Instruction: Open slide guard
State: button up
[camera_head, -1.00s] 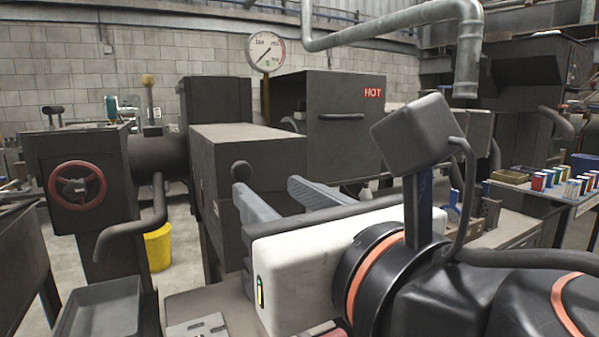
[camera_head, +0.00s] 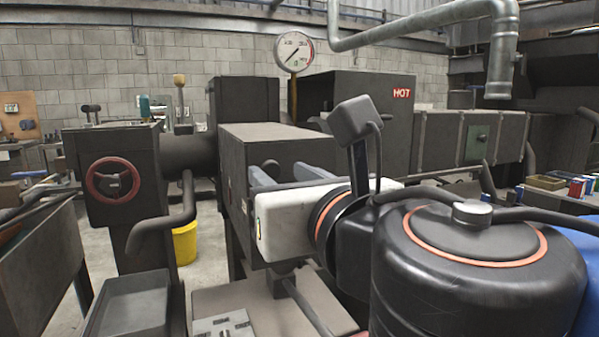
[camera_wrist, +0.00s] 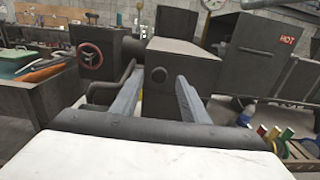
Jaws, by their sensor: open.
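A dark grey metal box (camera_head: 268,143) with a round knob (camera_head: 270,165) on its end face stands in the middle; I take it for the slide guard, but no label shows. The knob also shows in the wrist view (camera_wrist: 157,74). My gripper (camera_head: 274,176) is open, with its two grey fingers pointing at that end face. In the wrist view my gripper (camera_wrist: 158,90) has its fingers to the left and right of the knob, with clear space between them. Whether a finger touches the box cannot be told. The box's far side is hidden.
A dark housing with a red handwheel (camera_head: 113,181) and a curved pipe (camera_head: 172,222) stand at left. A dark tray (camera_head: 128,308) is at front left, a yellow bucket (camera_head: 184,243) behind it. A cabinet marked HOT (camera_head: 372,100) and a gauge (camera_head: 294,52) are behind.

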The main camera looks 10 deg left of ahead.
aim_at(266, 150)
jog(key=shift+x, duration=1.35)
grip_shut()
